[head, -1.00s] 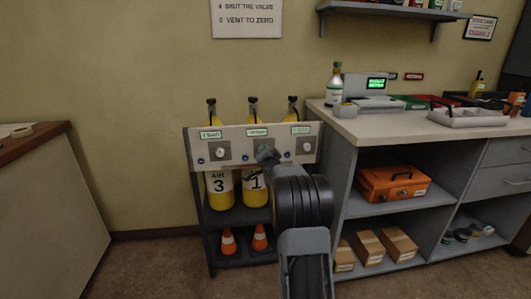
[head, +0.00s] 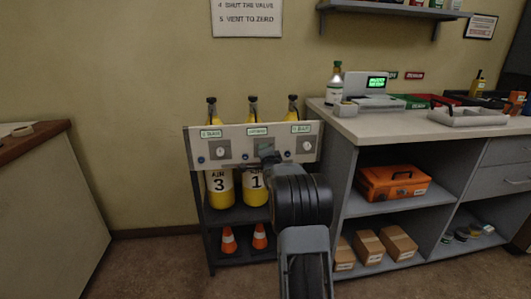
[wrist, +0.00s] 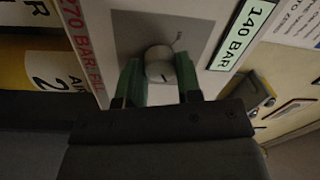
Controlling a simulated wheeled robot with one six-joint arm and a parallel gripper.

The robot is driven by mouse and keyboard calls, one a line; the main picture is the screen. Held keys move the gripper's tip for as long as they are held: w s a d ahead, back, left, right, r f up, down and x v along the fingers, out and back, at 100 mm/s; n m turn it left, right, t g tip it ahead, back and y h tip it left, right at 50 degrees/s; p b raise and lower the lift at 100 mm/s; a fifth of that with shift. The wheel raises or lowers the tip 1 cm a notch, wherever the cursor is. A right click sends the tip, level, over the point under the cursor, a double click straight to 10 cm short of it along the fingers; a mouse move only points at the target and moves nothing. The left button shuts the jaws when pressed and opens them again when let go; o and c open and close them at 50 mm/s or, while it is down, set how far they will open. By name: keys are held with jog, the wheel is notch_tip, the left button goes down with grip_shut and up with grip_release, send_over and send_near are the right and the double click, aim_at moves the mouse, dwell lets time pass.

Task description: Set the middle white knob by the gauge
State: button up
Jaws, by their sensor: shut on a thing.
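The middle white knob (wrist: 158,62) shows in the wrist view on a grey square plate (wrist: 128,30), with a dark mark on its near face. My gripper (wrist: 160,78) is shut on it, a green-padded finger on each side. A pale green display reading 140 BAR (wrist: 243,35) is beside the plate. In the head view my gripper (head: 267,155) is at the middle of the white panel (head: 237,135) and hides this knob. The left white knob (head: 220,150) and right white knob (head: 307,147) are clear of it.
Yellow cylinders (head: 220,190) stand behind and below the panel, with orange cones (head: 229,240) on the shelf beneath. Floor to the left is clear.

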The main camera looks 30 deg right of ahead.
jog(key=o, duration=0.9)
jog(key=shift+o, duration=0.2)
jog(key=shift+s, duration=0.15)
jog(key=p+v, duration=0.2)
jog(key=v, duration=1.1)
jog(key=shift+s+a, duration=0.2)
